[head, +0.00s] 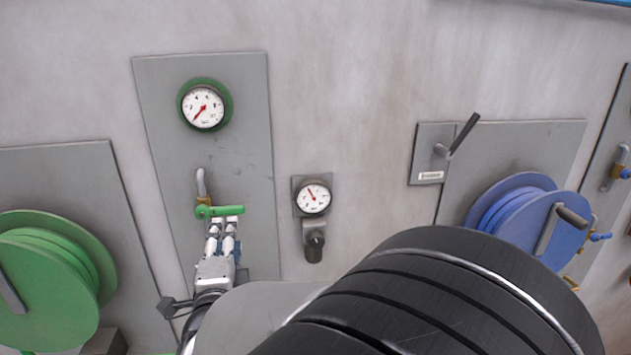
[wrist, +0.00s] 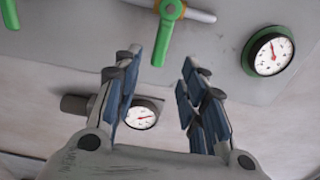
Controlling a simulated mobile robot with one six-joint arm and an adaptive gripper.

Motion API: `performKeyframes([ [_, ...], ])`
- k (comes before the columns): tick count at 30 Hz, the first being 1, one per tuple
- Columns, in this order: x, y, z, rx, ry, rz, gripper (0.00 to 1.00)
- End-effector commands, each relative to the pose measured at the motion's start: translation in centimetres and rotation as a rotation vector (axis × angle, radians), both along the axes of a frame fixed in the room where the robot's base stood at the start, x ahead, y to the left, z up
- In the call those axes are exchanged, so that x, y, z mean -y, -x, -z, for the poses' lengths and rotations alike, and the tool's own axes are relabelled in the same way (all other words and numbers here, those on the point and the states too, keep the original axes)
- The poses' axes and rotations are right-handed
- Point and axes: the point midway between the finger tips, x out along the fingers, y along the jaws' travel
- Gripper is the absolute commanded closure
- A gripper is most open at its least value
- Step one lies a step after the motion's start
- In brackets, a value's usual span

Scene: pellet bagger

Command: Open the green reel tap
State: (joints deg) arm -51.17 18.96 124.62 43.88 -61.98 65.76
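The green reel tap (head: 220,210) is on a grey panel, below the green-rimmed gauge, on a brass and grey pipe. Its green lever lies level, pointing right in the head view. In the wrist view the green lever (wrist: 163,38) hangs from its pivot toward the gap between my fingertips. My gripper (head: 222,222) is just below the lever in the head view. In the wrist view my gripper (wrist: 162,58) is open, with one finger on each side of the lever's end. I cannot tell whether either finger touches it.
The green-rimmed gauge (head: 204,105) is above the tap. A smaller gauge (head: 313,197) with a dark knob (head: 315,240) below is to the right. A green reel (head: 48,285) stands left, a blue reel (head: 525,220) right.

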Motion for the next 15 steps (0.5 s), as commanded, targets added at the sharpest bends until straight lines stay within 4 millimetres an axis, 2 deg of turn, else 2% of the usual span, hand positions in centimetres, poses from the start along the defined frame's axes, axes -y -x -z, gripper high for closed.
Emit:
performKeyframes([
  [3, -0.5, -2.7, 0.0, 0.000, 0.001, 0.003, 0.62],
  [9, -1.6, -6.7, -0.1, 0.000, 0.001, 0.001, 0.62],
  [15, -2.3, -9.4, -0.1, 0.001, 0.001, -0.001, 0.62],
])
